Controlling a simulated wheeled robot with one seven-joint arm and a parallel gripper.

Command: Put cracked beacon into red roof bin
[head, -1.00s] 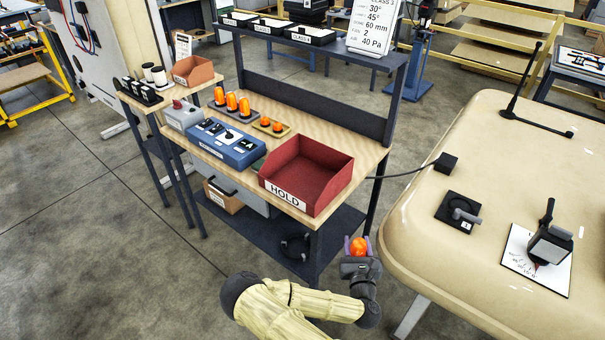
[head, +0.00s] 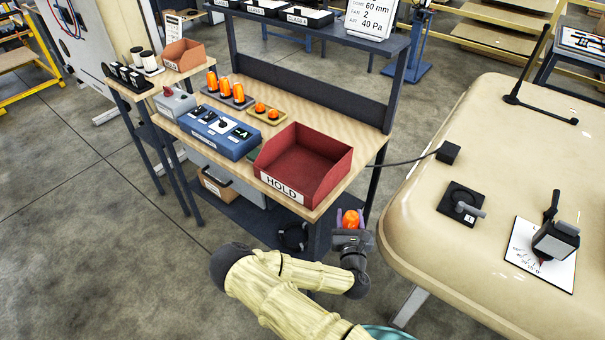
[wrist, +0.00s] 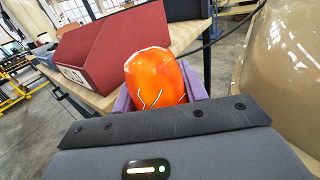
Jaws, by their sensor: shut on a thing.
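The cracked beacon (head: 351,220) is an orange dome held upright between the purple fingers of my gripper (head: 350,216). In the wrist view the beacon (wrist: 155,78) shows pale crack lines on its lower front. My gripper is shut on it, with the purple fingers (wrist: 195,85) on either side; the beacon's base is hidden. The red bin (head: 304,165) with a HOLD label stands at the front right of the wooden bench and looks empty. In the head view my gripper is in front of and to the right of the bin. The bin (wrist: 120,45) also shows behind the beacon in the wrist view.
A blue control box (head: 220,132) stands left of the bin. Several orange beacons (head: 225,88) stand behind it. A dark upright panel (head: 310,90) lines the bench's back. The beige cab roof (head: 440,200) lies to the right, with a cable running toward the bench.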

